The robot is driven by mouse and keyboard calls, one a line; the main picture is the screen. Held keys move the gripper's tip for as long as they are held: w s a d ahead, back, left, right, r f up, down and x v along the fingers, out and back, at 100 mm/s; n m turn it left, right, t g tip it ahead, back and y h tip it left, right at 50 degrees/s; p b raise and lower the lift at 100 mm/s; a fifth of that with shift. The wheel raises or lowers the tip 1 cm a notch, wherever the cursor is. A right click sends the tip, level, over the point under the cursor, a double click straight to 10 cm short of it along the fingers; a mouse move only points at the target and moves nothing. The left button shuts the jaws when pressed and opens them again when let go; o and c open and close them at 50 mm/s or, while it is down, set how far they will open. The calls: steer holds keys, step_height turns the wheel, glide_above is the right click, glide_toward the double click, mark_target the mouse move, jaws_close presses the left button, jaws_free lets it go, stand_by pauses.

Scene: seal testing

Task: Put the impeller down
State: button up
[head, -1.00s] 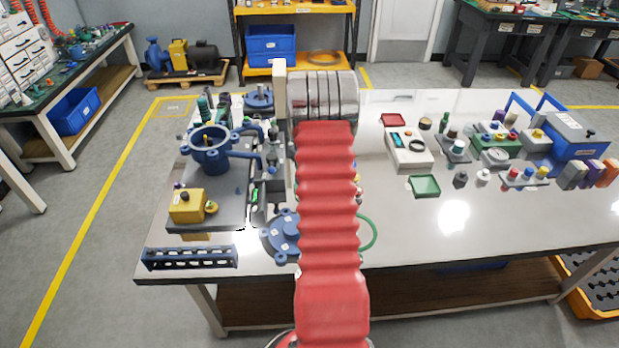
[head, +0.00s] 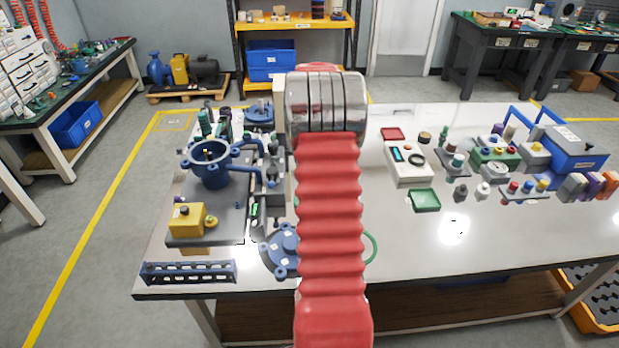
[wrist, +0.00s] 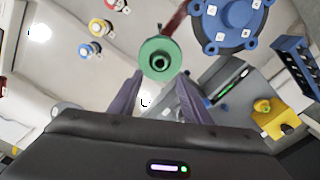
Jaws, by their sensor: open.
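A round green part with a dark hub hole, which I take to be the impeller (wrist: 162,57), lies on the light tabletop in the wrist view. My gripper (wrist: 159,78) is open, with its two dark fingers pointing at the part. The part shows just past and between the fingertips; I cannot tell whether they touch it. In the head view only a thin green curved edge (head: 373,247) shows beside my red arm sleeve. My arm hides the gripper there.
A blue round cover with lugs (head: 281,250) lies close beside the green part. A blue slotted rack (head: 188,272) and a pump fixture (head: 209,165) with a yellow block (head: 186,221) stand left. A green tray (head: 424,200) lies right; the front right tabletop is clear.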

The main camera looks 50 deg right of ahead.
steer(key=shift+r, duration=0.65)
steer(key=w+a+r+n+t, duration=0.1)
steer(key=a+r, duration=0.4)
steer(key=a, duration=0.4)
steer(key=a+r+t+h, duration=0.1)
steer(key=a+r, duration=0.4)
steer(key=a, duration=0.4)
steer(key=w+a+r+n, duration=0.1)
steer(key=a+r, duration=0.5)
steer(key=a, duration=0.3)
steer(key=s+a+n+t, duration=0.1)
steer(key=s+a, duration=0.7)
steer(key=a, duration=0.3)
steer(key=s+a+t+y, duration=0.1)
steer(key=s+a+t, duration=0.1)
steer(key=s+a, duration=0.6)
steer(key=shift+a+f+n+t, duration=0.15)
steer(key=shift+a+n+t, duration=0.2)
steer(key=shift+a, duration=1.55)
steer(key=shift+c, duration=0.4)
